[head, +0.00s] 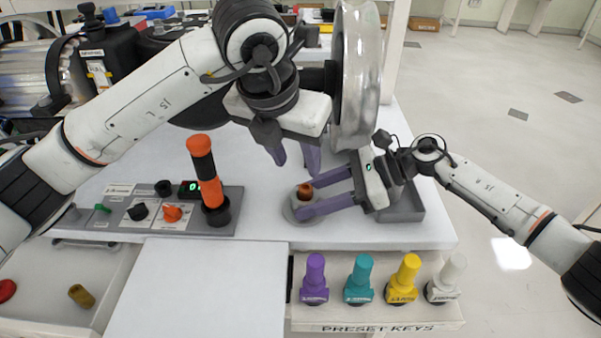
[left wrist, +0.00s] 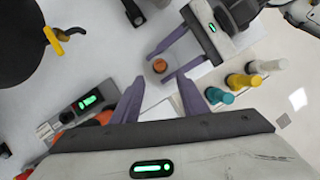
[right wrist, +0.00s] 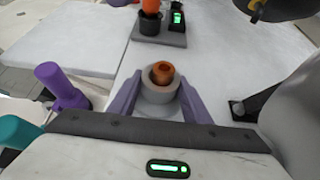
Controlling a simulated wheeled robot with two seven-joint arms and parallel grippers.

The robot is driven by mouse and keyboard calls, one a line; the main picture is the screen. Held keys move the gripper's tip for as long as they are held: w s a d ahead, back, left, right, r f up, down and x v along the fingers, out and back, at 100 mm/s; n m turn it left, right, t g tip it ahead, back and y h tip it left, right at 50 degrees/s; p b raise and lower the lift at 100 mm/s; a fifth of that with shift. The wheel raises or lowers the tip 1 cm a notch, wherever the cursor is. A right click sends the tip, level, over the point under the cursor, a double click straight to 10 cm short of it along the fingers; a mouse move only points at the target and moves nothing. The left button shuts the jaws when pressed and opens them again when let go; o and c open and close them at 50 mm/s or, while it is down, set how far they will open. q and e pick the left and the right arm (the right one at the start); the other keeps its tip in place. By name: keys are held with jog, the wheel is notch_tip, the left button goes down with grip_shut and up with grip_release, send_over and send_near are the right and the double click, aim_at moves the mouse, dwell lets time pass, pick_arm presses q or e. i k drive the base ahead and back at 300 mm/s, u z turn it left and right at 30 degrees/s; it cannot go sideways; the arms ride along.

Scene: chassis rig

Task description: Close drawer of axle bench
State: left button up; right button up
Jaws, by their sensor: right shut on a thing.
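The axle bench (head: 420,228) is a white-topped table. At its front left, an open tray-like space (head: 45,268), seemingly the drawer, holds a red piece (head: 6,290) and a yellow-brown piece (head: 82,296). A grey bar handle (head: 85,243) lies along the bench edge behind it. My left gripper (head: 297,167) is open and empty above the bench, fingers pointing down; it also shows in the left wrist view (left wrist: 160,78). My right gripper (head: 304,202) is shut on a grey round holder (right wrist: 158,94) with a copper bushing (right wrist: 163,71) on top.
A flat white panel (head: 195,290) juts out at the front middle. Purple (head: 315,279), teal (head: 359,279), yellow (head: 404,279) and white (head: 447,279) preset keys stand to its right. A control box (head: 150,211) with an orange-black handle (head: 205,172) sits behind. A metal wheel (head: 358,75) stands behind the grippers.

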aim_at(40, 306)
jog(key=k, duration=1.05)
